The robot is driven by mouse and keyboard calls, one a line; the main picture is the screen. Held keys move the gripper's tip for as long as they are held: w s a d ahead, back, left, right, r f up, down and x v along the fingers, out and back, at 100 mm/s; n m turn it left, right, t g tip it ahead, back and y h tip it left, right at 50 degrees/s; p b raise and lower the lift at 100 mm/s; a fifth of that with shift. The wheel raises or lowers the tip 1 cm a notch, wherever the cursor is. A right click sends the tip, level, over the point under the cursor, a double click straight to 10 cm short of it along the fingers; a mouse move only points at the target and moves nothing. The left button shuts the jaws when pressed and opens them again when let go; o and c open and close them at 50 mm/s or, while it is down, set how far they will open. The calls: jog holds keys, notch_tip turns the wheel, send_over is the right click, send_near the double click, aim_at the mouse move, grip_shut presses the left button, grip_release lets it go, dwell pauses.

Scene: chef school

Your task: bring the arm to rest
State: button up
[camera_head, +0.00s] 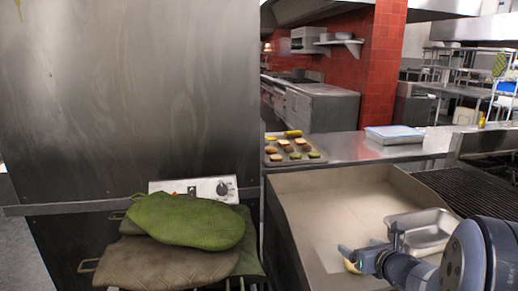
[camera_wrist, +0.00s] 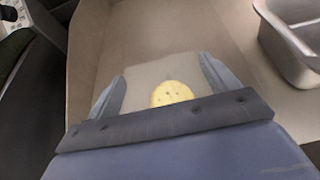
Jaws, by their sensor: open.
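My gripper (camera_head: 362,252) is at the lower right of the head view, low over the beige flat surface of a metal-walled unit. In the wrist view my gripper (camera_wrist: 165,82) shows its two fingers spread wide apart. A round, pale yellow piece of food (camera_wrist: 171,93) shows between the fingers, and neither finger touches it in the picture. A bit of this yellow piece (camera_head: 351,267) also shows under the gripper in the head view. I cannot tell the exact gap between the gripper and the piece.
A metal pan (camera_head: 425,229) sits right beside my gripper; it also shows in the wrist view (camera_wrist: 283,40). A tray of food pieces (camera_head: 273,158) and a lidded container (camera_head: 394,134) stand on the counter behind. A dark grill (camera_head: 477,190) lies right.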

notch_tip(320, 180, down, 5)
jog(key=shift+f+b, duration=0.15)
jog(key=shift+b, duration=0.45)
jog(key=shift+s+f, duration=0.1)
jog(key=shift+f, duration=0.1)
jog(key=shift+v, duration=0.95)
jog(key=shift+r, duration=0.2)
